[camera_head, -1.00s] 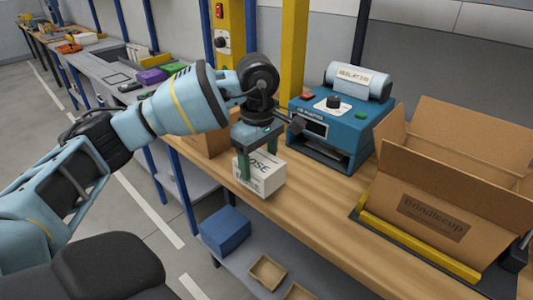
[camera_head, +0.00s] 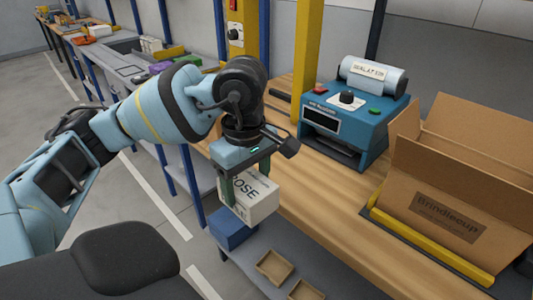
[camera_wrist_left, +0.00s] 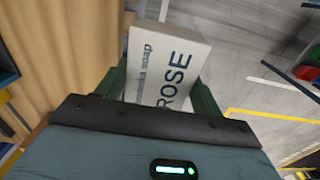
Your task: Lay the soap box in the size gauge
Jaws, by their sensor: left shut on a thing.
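The soap box is a white carton (camera_head: 252,203) with dark lettering that includes "OSE". My left gripper (camera_head: 243,192) is shut on it, with a green finger on each side, and holds it tilted at the front edge of the bench in the head view. In the left wrist view the same box (camera_wrist_left: 165,65) reads "ROSE" and "soap" between the green fingers (camera_wrist_left: 160,90). I cannot make out a size gauge for certain in these frames. My right gripper is not in view.
A blue label machine (camera_head: 350,125) stands on the wooden bench (camera_head: 318,185). An open cardboard carton (camera_head: 455,200) marked "Brindlecup" stands at the right, behind a yellow bar (camera_head: 430,245). A blue bin (camera_head: 232,230) and small trays (camera_head: 274,266) sit on the lower shelf.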

